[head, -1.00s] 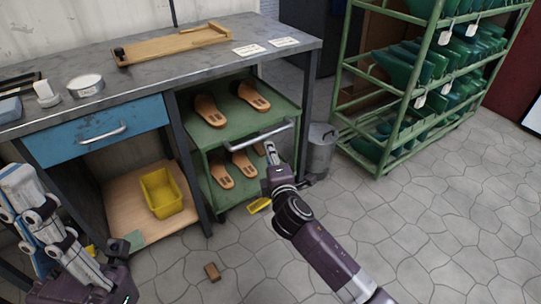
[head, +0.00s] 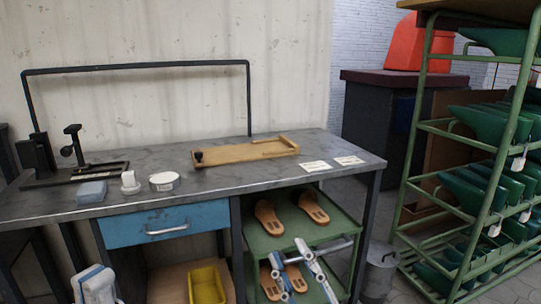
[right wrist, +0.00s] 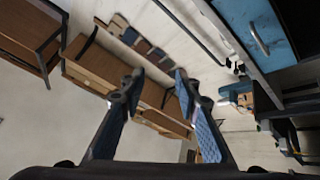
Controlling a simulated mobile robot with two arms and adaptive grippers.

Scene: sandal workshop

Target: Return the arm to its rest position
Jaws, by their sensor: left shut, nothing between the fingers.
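My left gripper (head: 93,274) is at the bottom left of the head view, below and in front of the bench's blue drawer. It is shut and holds nothing; its lower part is cut off by the picture edge. My right gripper (head: 287,252) is at the bottom centre of the head view, in front of the green cart. In the right wrist view my right gripper (right wrist: 156,82) is open, with nothing between the fingers.
Sandal soles (head: 268,218) lie on the green cart (head: 347,235). A green rack (head: 412,180) and grey bin (head: 380,268) stand right. A yellow crate (head: 206,286) is below.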

